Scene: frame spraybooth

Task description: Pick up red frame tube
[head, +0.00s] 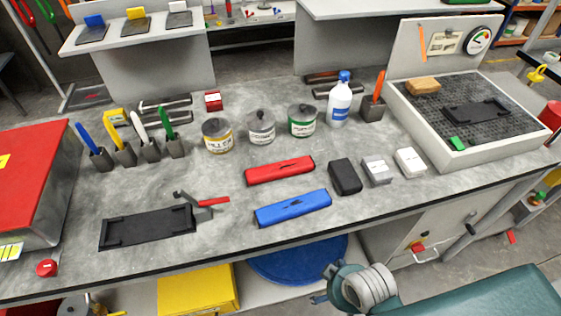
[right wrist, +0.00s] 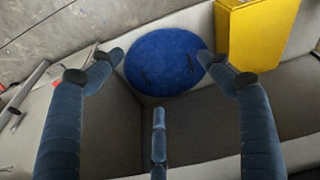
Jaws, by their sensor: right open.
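The red frame tube (head: 279,170) lies on the grey workbench (head: 215,228), near its middle, just behind a blue frame tube (head: 292,208). My right gripper (head: 322,284) is in front of the bench's front edge, low in the head view and apart from both tubes. In the right wrist view its fingers (right wrist: 160,62) are spread wide with nothing between them. The red tube does not show in that view.
Black, grey and white blocks (head: 376,170) stand right of the tubes. Several tins (head: 261,127) stand behind. A black holder with a red-handled clamp (head: 148,227) lies left. Below the bench are a blue disc (right wrist: 165,60) and a yellow box (right wrist: 256,35).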

